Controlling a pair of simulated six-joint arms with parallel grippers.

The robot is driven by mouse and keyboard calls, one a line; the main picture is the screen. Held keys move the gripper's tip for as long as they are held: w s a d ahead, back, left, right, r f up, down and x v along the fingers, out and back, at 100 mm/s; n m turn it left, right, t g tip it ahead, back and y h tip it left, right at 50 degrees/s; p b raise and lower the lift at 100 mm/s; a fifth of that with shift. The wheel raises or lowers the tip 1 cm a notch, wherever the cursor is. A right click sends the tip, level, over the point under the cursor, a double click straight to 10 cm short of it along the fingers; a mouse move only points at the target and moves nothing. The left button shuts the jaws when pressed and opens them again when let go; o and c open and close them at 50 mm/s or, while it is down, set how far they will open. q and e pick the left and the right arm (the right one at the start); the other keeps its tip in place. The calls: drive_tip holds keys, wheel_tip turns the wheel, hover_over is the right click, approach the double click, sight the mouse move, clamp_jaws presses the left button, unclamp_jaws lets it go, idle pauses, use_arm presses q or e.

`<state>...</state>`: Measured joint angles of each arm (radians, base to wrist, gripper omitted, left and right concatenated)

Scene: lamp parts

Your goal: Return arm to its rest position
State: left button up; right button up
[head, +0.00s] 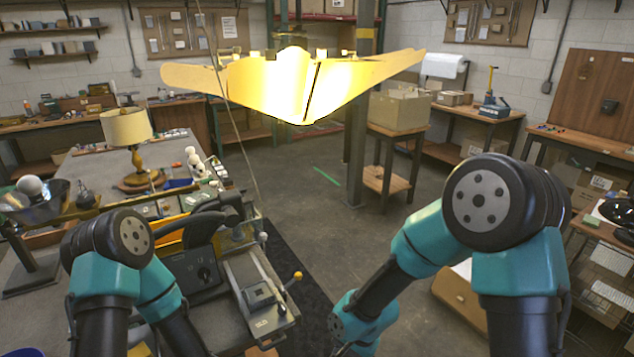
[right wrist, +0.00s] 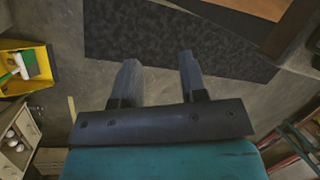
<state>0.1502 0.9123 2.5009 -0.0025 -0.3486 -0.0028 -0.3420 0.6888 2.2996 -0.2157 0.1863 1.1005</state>
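My right gripper (right wrist: 160,66) shows in the right wrist view with its two dark fingers apart and nothing between them. It is over the floor and a dark mat (right wrist: 175,42). In the head view my right arm (head: 505,215) bends down toward the bottom middle, and its gripper does not show. My left arm (head: 112,245) is at the lower left, beside the workbench equipment, and its gripper is not visible. A lit hanging lamp (head: 290,80) with a wide yellow shade hangs at the top middle, above both arms.
A table lamp (head: 127,128) with a beige shade stands on the left workbench. A machine with levers (head: 262,292) stands right of my left arm. A cardboard box (head: 400,108) sits on a wooden stand. The middle floor (head: 310,215) is largely clear. A yellow bin (right wrist: 25,68) shows in the right wrist view.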

drive_tip(key=s+d+f+n, duration=0.2)
drive_tip(key=s+d+f, duration=0.3)
drive_tip(key=d+f, duration=0.2)
drive_tip(key=s+d+f+n+t, duration=0.1)
drive_tip(key=s+d+f+n, duration=0.1)
drive_tip(key=s+d+f, duration=0.3)
drive_tip(key=d+f, duration=0.3)
drive_tip(key=shift+d+f, duration=0.15)
drive_tip(key=shift+d, duration=0.05)
